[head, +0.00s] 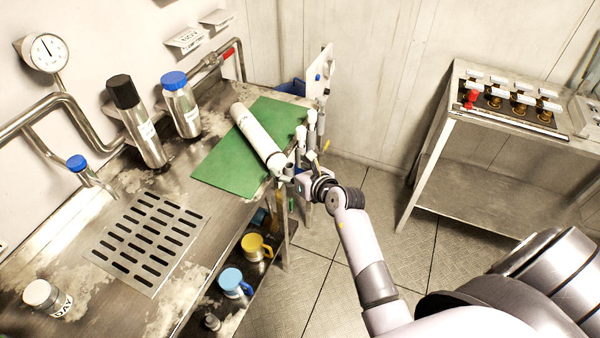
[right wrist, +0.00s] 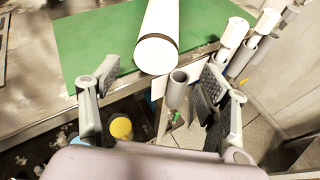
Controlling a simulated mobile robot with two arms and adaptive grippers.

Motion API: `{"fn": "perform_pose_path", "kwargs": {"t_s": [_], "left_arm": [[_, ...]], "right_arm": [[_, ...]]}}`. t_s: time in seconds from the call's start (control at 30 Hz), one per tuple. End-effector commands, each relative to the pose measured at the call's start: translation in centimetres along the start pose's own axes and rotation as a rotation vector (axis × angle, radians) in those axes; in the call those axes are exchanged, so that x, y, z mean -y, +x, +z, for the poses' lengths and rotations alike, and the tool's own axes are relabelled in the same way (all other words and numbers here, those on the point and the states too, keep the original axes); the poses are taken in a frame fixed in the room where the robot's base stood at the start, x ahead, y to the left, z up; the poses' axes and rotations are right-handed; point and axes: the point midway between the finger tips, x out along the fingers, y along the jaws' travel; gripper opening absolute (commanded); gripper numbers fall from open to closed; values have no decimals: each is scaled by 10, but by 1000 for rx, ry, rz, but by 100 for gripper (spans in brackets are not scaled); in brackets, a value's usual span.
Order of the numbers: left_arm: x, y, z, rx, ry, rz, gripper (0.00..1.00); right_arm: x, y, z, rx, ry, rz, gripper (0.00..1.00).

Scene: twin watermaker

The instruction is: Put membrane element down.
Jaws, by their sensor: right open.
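The membrane element (head: 256,135), a long white cylinder, lies on its side on the green mat (head: 215,168). Its near end is at the mat's front edge by the counter edge. My right gripper (head: 286,178) is at that end, off the counter's front edge. In the right wrist view its two fingers (right wrist: 155,92) are wide apart, with nothing between their tips. The element (right wrist: 158,50) shows just beyond them, its round end facing me and a dark band near that end. My left gripper is not in view.
White-topped tubes (head: 312,120) stand at the counter's right end, close to my right gripper. Two steel bottles (head: 137,125) (head: 183,108) stand behind the mat. Mugs (head: 255,246) sit on the shelf below. A metal side table (head: 470,195) stands at right.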

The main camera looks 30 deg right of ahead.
Motion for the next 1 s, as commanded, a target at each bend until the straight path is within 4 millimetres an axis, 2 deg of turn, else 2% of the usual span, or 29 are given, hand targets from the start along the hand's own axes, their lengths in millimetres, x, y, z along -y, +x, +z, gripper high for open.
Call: {"fn": "perform_pose_path", "kwargs": {"t_s": [0.1, 0.3, 0.47, 0.7, 0.77, 0.87, 0.97, 1.0], "left_arm": [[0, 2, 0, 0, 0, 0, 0], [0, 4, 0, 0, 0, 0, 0], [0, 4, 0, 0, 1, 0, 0], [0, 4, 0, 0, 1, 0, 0], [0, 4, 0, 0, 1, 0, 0], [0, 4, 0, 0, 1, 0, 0], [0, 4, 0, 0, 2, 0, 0], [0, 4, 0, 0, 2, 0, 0]], "right_arm": [[0, -22, -1, 0, 0, -1, 70], [0, -45, -1, 0, 1, 0, 70], [0, -50, 0, 1, 1, 0, 70], [-3, -48, -4, -1, 21, 13, 70], [-9, -44, -12, -3, 69, 39, 70], [-28, -34, -38, -9, 239, 116, 70], [-48, -23, -76, -27, 515, 188, 70], [-53, -19, -94, -39, 643, 203, 70]]}}
